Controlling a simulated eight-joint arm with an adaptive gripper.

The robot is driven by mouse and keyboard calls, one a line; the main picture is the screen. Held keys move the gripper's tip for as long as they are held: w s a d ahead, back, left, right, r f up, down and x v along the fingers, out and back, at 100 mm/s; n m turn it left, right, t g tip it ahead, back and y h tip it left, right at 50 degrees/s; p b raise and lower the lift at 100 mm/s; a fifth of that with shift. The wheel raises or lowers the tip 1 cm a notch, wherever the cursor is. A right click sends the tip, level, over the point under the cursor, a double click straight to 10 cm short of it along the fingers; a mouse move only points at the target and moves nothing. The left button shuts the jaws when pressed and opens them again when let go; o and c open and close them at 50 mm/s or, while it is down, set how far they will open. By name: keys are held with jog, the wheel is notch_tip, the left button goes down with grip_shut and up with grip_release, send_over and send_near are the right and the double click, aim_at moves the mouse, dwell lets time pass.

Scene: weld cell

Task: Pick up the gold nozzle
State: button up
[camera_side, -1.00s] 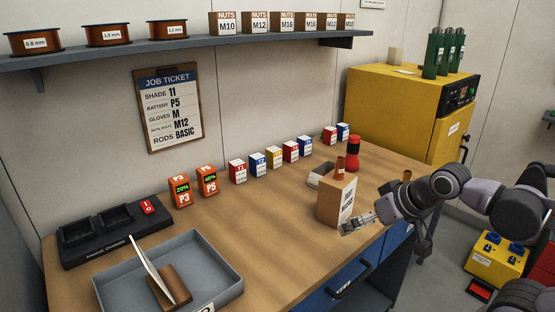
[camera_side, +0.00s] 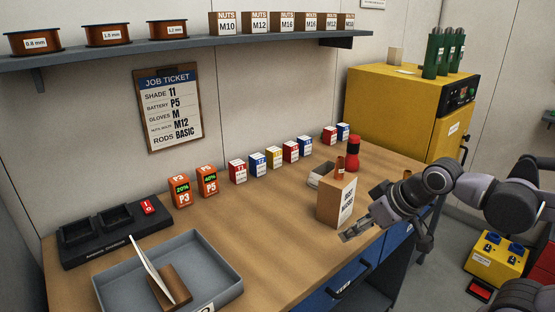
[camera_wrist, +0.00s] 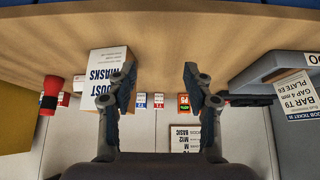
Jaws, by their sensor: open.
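My gripper (camera_side: 354,232) is open and empty over the front edge of the wooden bench, just right of the dust masks box (camera_side: 333,206). In the wrist view the gripper (camera_wrist: 158,72) has its fingers wide apart with nothing between them. I cannot clearly identify the gold nozzle. A small brown-gold cylinder (camera_side: 407,174) stands behind my wrist in the side view, partly hidden and too small to tell. Another brownish piece (camera_side: 340,167) shows above the box's far edge.
A red and black bottle (camera_side: 353,153) and a small open container (camera_side: 320,176) stand behind the box. Several small coloured cartons line the wall side. A grey tray (camera_side: 222,266) holding a brown block is at front left. The bench middle (camera_side: 255,215) is clear.

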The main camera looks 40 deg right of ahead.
jog(key=w+d+r+m+h, duration=0.1)
jog(key=w+d+r+m, duration=0.2)
jog(key=d, duration=0.5)
jog(key=m+g+h, duration=0.2)
jog(key=m+g, duration=0.2)
jog(key=m, duration=0.1)
send_near(410, 173)
notch_tip(410, 173, down, 2)
jog(key=d, duration=0.1)
jog(key=shift+w+a+x, duration=0.1)
jog(key=shift+w+x, duration=0.05)
jog(key=shift+x, duration=1.6)
jog(key=shift+w+a+x, duration=0.1)
jog(key=shift+x, duration=1.65)
jog(key=shift+w+a+x, duration=0.15)
jog(key=shift+x, duration=1.65)
grip_shut()
